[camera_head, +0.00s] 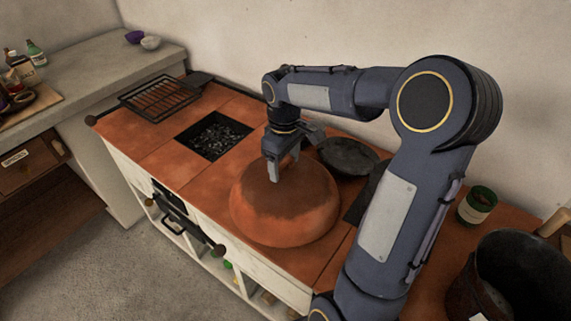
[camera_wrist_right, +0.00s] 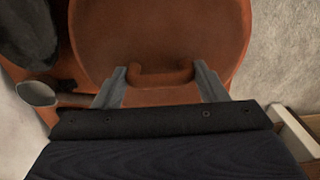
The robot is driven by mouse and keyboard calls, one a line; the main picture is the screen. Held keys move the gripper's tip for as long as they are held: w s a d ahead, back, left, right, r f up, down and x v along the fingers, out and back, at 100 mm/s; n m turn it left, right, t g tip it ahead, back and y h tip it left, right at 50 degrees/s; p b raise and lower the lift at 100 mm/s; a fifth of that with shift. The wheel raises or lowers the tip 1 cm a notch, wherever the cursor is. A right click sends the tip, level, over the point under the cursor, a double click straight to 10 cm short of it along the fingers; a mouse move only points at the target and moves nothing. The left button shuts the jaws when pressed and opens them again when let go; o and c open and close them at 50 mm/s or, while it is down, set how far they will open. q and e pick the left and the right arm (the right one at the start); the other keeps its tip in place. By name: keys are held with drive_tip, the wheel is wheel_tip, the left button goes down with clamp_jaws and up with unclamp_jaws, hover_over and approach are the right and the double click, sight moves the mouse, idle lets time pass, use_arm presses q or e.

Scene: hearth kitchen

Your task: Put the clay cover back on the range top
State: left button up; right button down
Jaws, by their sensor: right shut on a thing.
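The clay cover (camera_head: 285,212) is a round, reddish-brown dome on the tiled range top (camera_head: 172,160), to the right of the square coal opening (camera_head: 213,136). I cannot tell whether its rim touches the tiles or hangs slightly above them. My right gripper (camera_head: 278,172) points down at the top of the cover and is shut on its handle. In the right wrist view, the looped handle (camera_wrist_right: 160,76) lies between the two fingertips (camera_wrist_right: 163,82), with the cover (camera_wrist_right: 160,30) beneath. The fingers hide part of the handle in the head view. My left gripper is not in view.
A wire grill rack (camera_head: 160,97) lies at the range's far left. A dark pan (camera_head: 347,155) sits behind the cover. A green tin (camera_head: 477,205) and a black pot (camera_head: 515,275) stand at the right. Glowless coals fill the open square. Bowls (camera_head: 150,42) stand on the left counter.

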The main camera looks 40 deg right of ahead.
drive_tip(key=shift+w+d+f, duration=0.1)
drive_tip(key=shift+d, duration=0.15)
drive_tip(key=shift+f, duration=0.6)
drive_tip(key=shift+f, duration=0.15)
drive_tip(key=shift+c, duration=1.3)
unclamp_jaws()
